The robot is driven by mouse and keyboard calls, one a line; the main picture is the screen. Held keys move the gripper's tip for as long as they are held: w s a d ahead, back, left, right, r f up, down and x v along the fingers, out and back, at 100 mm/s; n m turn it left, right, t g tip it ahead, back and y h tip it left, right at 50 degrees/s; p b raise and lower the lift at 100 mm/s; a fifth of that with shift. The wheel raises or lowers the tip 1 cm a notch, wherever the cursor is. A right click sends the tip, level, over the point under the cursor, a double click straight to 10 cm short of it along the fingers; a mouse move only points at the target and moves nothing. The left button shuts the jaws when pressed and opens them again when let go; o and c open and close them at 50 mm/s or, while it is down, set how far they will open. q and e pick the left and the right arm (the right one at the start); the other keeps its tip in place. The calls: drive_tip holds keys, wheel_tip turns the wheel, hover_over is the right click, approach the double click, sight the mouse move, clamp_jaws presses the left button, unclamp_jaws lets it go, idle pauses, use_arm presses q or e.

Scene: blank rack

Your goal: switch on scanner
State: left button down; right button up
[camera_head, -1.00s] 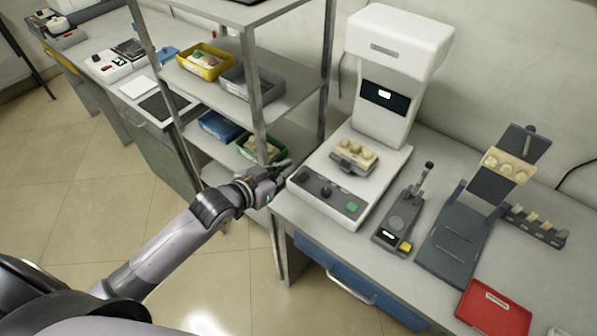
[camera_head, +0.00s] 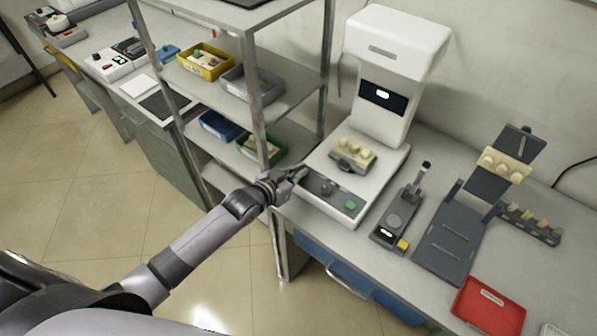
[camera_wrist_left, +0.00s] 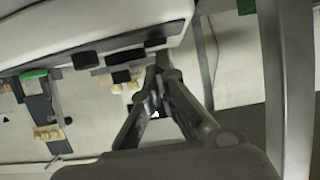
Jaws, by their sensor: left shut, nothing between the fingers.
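The scanner (camera_head: 397,75) is a tall white machine standing on the bench against the wall, with a small lit screen (camera_head: 382,95). Its white base carries a dark control panel (camera_head: 328,192) with a dark knob and a green button (camera_head: 350,205). A holder with cream pieces (camera_head: 353,154) sits on the base. My left gripper (camera_head: 299,173) is shut and empty at the left front corner of the base, beside the panel's left end; I cannot tell whether it touches. In the left wrist view its fingers (camera_wrist_left: 158,75) meet close to dark parts. My right gripper is not in view.
A metal shelf rack (camera_head: 258,100) with yellow, grey, blue and green bins stands close left of the gripper. Right of the scanner are a small grey device (camera_head: 394,222), a dark stand (camera_head: 445,240) and a red tray (camera_head: 489,306).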

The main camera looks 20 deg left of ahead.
use_arm(q)
drive_tip(key=shift+s+a+f, duration=0.15)
drive_tip(key=shift+s+f, duration=0.15)
drive_tip(key=shift+f, duration=0.3)
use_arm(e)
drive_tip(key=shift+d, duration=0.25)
use_arm(q)
drive_tip(key=shift+r, duration=0.1)
drive_tip(key=shift+w+r, duration=0.1)
drive_tip(key=shift+w, duration=0.05)
drive_tip(key=shift+w+d+r, duration=0.2)
drive_tip(key=shift+w+d, duration=0.1)
drive_tip(key=shift+w, duration=0.3)
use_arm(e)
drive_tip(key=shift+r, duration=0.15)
use_arm(q)
drive_tip(key=shift+r, duration=0.1)
